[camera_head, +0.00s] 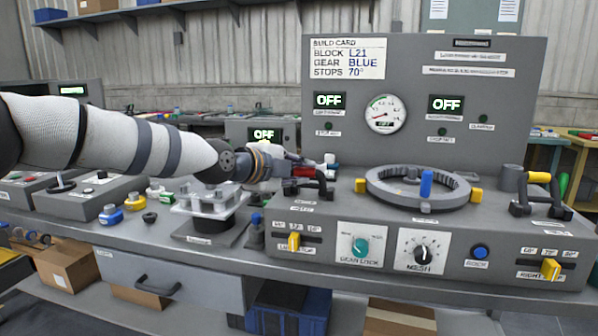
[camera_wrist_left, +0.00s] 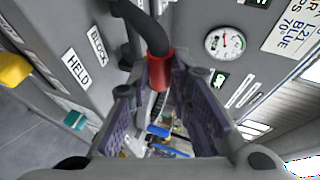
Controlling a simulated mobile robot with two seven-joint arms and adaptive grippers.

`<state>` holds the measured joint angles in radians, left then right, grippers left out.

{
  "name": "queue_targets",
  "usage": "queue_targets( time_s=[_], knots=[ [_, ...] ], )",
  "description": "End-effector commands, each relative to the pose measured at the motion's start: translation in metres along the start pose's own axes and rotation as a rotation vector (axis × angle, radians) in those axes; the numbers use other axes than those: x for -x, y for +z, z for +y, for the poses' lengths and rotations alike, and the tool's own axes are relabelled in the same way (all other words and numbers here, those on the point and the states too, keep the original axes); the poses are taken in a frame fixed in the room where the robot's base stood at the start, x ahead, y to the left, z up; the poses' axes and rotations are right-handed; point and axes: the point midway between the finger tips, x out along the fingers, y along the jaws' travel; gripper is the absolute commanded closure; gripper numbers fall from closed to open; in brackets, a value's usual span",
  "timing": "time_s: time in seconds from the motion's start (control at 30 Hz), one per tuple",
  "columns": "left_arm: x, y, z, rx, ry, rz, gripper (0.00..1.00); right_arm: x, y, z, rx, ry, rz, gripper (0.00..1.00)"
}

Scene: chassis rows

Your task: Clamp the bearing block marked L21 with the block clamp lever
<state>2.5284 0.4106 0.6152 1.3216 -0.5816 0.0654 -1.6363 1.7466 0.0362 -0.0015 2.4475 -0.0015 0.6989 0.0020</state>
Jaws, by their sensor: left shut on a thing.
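The block clamp lever (camera_head: 322,184) is a dark bent bar with a red grip, at the left end of the grey console's top. In the left wrist view its black bar and red grip (camera_wrist_left: 159,68) lie between my finger pads, near a BLOCK HELD label (camera_wrist_left: 85,62). My left gripper (camera_head: 297,169) is shut on the red grip. No L21 marking on any block is legible. A pale plate with upright pegs (camera_head: 207,198) sits on a dark stand left of the console; I cannot tell whether it is the bearing block. My right gripper is not in view.
A build card (camera_head: 347,59) reads block L21, gear blue, stops 70°. A yellow-gripped lever (camera_head: 538,178) stands at the right. Small yellow, blue and green parts (camera_head: 136,202) lie on the bench at left.

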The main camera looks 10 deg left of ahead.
Motion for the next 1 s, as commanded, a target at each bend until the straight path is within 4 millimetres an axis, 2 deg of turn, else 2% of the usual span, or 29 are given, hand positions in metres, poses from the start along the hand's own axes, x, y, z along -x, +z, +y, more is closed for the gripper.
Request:
queue_targets(
  time_s=[0.03,0.07,0.13,0.47,0.57,0.8,0.9,1.0],
  knots=[
    [-0.001,0.001,0.001,0.0,0.002,-0.001,1.0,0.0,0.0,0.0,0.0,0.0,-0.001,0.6],
    [-0.001,0.001,0.001,0.0,0.002,-0.001,0.77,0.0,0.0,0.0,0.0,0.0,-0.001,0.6],
    [-0.001,0.001,0.001,0.0,0.002,-0.001,0.61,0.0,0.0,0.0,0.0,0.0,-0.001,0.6],
    [0.003,0.0,0.0,-0.001,0.001,-0.001,0.61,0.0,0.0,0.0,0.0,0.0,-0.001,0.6],
    [0.019,0.0,-0.002,-0.003,0.0,0.0,0.61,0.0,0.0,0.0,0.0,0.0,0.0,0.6],
    [0.084,0.0,-0.001,0.0,-0.001,-0.001,0.61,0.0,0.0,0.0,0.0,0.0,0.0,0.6],
    [0.104,0.001,-0.001,0.003,-0.001,-0.001,0.61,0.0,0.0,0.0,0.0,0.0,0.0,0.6],
    [0.116,0.001,0.0,0.003,0.001,-0.001,0.61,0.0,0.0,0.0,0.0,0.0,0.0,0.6]
  ],
)
